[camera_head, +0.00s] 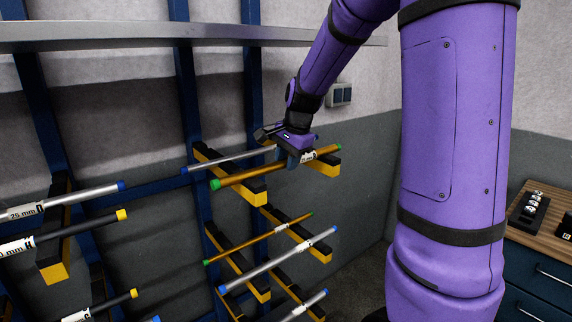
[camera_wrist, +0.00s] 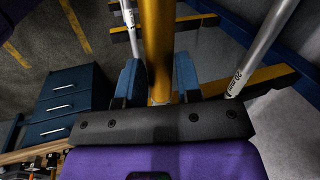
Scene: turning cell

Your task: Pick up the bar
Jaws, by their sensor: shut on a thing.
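A brass-coloured bar (camera_head: 250,175) with green ends and a white label lies across the upper arms of the rack at the centre of the head view. My gripper (camera_head: 291,158) reaches down onto this bar from above, near its label. In the wrist view the brass bar (camera_wrist: 158,45) runs between the two blue fingers of my gripper (camera_wrist: 158,82), which are shut on it. The fingertips are partly hidden below the bar. I cannot tell whether the bar is lifted off the rack arms.
A silver bar (camera_head: 225,160) lies just behind the brass one. A thinner brass bar (camera_head: 260,238) and another silver bar (camera_head: 280,258) lie on lower arms. More bars rest at the left. A grey beam (camera_head: 150,35) crosses above. A blue drawer cabinet (camera_head: 535,265) stands at the right.

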